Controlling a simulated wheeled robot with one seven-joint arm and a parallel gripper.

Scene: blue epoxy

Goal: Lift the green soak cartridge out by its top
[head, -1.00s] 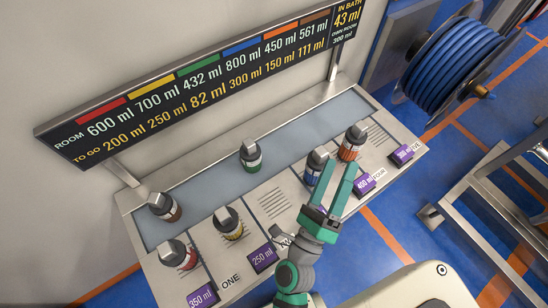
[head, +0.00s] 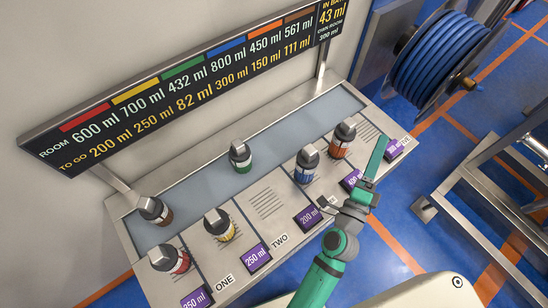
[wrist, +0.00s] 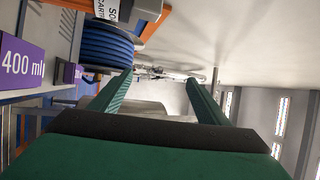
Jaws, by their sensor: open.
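The green soak cartridge (head: 241,158) stands in the grey-blue bath strip of the bench in the head view. It has a green band and a grey top, and nothing covers it. My gripper (head: 376,150) is well to its right, near the right end of the bench, beyond the orange cartridge (head: 341,141). In the wrist view my gripper (wrist: 157,88) is open, with nothing between its two green fingers. The green cartridge does not show in the wrist view.
Blue (head: 306,165), yellow-banded (head: 220,225) and red-banded (head: 168,259) cartridges stand along the bench front; a brown one (head: 154,210) stands at the bath's left end. A sign (head: 180,100) rises behind. A blue hose reel (head: 436,56) is at the right.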

